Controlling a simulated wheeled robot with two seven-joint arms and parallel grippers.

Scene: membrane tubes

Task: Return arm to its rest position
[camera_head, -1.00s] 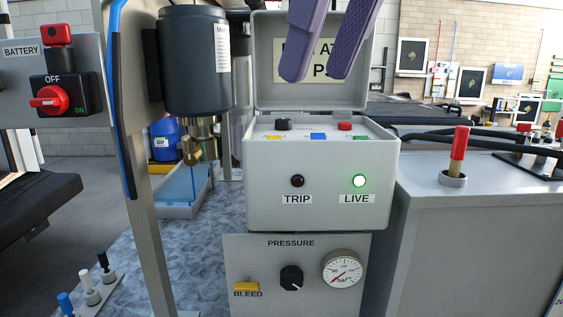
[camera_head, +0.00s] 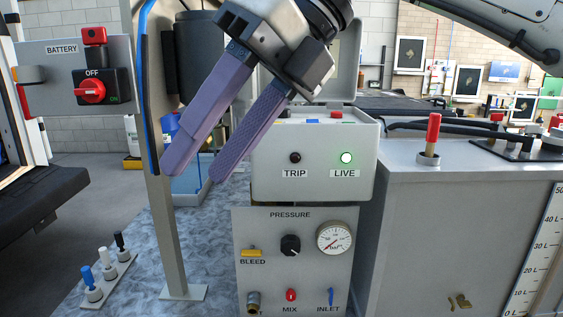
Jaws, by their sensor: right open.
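My right gripper (camera_head: 202,172) hangs in the upper middle of the head view, with its two long purple fingers parted and nothing between them. The fingers slant down to the left, in front of the dark grey cylinder (camera_head: 183,60) and the left side of the grey control box (camera_head: 315,190). They hide part of both. I cannot tell how far the fingers are from either. My right arm comes in from the upper right. My left gripper is not in view.
A grey post (camera_head: 165,230) stands just left of the fingers. The battery panel (camera_head: 55,98) with its red switch is farther left. Below the box is the pressure panel (camera_head: 290,265). A grey tank (camera_head: 450,220) with a red-topped lever (camera_head: 432,135) stands at right.

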